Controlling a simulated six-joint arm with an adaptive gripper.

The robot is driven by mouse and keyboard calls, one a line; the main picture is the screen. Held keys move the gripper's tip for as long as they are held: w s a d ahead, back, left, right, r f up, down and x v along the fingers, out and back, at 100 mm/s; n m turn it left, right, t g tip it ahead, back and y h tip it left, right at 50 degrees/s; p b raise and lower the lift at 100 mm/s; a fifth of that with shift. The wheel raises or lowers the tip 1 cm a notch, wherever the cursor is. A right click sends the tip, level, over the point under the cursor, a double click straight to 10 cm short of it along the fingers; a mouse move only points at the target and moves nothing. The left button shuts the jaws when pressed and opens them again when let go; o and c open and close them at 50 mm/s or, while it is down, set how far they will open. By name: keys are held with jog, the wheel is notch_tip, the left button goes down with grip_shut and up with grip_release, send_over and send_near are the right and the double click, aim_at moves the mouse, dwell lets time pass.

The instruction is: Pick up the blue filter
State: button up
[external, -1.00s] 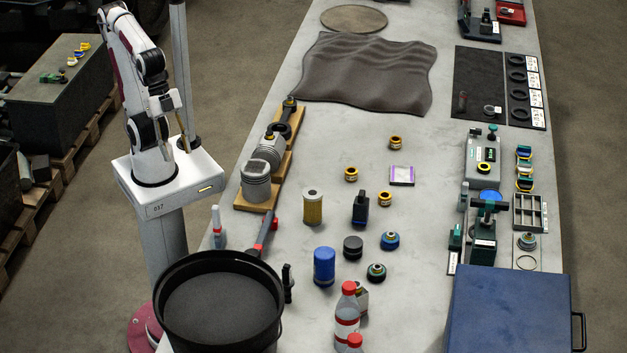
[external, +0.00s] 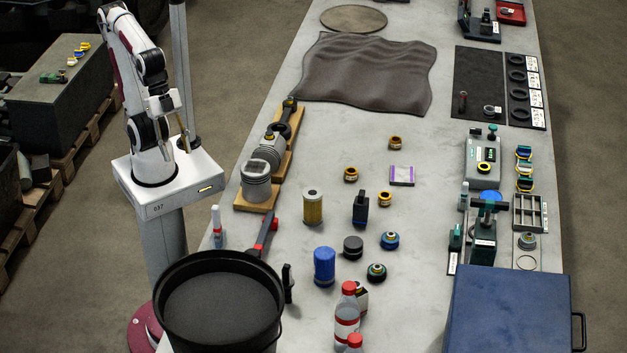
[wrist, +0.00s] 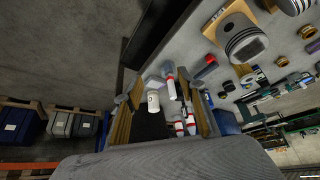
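The blue filter (external: 324,267) is a blue cylinder standing upright on the grey bench, in the lower middle of the external view. My gripper (external: 184,132) is up beside my arm above its white pedestal, to the left of the bench and well away from the filter. In the wrist view my gripper (wrist: 160,95) has its two brown fingers spread apart, with nothing held between them. A blue shape (wrist: 225,122) shows past the right finger there; I cannot tell whether it is the filter.
A black bucket (external: 165,295) stands left of the filter. Bottles (external: 347,313) stand in front of it; a black cap (external: 353,247) and a yellow filter (external: 313,207) are close by. A large blue case (external: 510,310) fills the bench's front right. Bare bench lies between it and the caps.

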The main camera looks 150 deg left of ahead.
jog(key=o, duration=0.6)
jog(key=shift+c, duration=0.2)
jog(key=w+r+t, duration=0.1)
jog(key=w+t, duration=0.1)
jog(key=w, duration=1.3)
jog(key=n+t+y, duration=0.5)
jog(key=y, duration=0.1)
send_near(315, 251)
jog(key=x, duration=0.5)
jog(key=shift+s+a+f, duration=0.2)
jog(key=shift+s+f, duration=0.1)
jog(key=shift+f, duration=0.05)
jog(key=shift+w+g, duration=0.1)
jog(key=shift+g, duration=0.2)
